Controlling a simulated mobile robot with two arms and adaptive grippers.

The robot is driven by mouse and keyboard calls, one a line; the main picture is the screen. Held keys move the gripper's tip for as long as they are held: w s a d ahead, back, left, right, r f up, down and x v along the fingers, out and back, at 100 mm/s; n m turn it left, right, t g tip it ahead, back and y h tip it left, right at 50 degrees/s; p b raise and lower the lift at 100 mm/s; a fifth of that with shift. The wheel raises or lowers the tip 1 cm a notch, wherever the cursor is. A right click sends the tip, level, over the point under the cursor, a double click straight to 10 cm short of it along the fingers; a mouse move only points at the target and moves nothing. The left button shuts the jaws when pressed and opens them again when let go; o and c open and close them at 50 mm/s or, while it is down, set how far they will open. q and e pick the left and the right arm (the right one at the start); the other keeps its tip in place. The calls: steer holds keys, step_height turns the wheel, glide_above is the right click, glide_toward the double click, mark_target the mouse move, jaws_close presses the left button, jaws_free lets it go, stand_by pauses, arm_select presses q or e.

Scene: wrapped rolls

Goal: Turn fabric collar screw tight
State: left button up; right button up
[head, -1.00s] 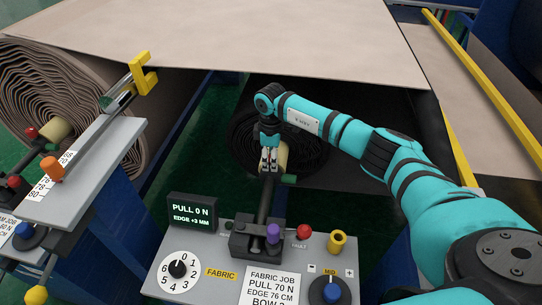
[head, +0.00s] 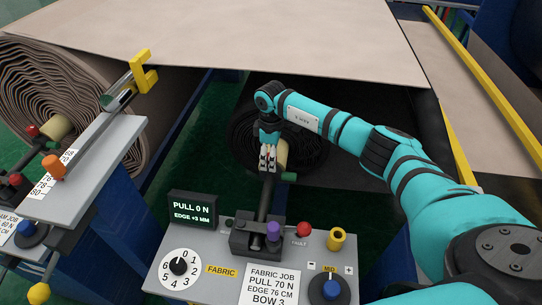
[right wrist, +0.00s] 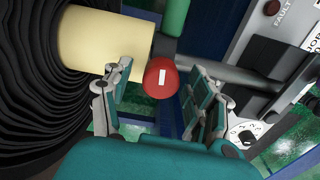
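The fabric collar screw (right wrist: 162,77) shows in the right wrist view as a round red head with a white mark. It sits on the shaft beside the tan core (right wrist: 105,42). In the head view my gripper hides it. My right gripper (right wrist: 161,84) is open, one finger on each side of the red head, with visible gaps to both fingers. In the head view the right gripper (head: 268,162) points down at the shaft, in front of the dark roll (head: 242,140) and its tan core (head: 283,153). My left gripper is not in view.
A green part (head: 289,177) sits on the shaft close to the gripper. The fabric panel (head: 208,284) stands in front, with a display (head: 192,211) reading PULL 0 N. A beige roll (head: 60,85) and grey rail (head: 85,165) are at left. A cloth sheet (head: 240,35) spans above.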

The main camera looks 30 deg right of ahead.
step_height(320, 180, up, 12)
stand_by(0.6)
stand_by(0.4)
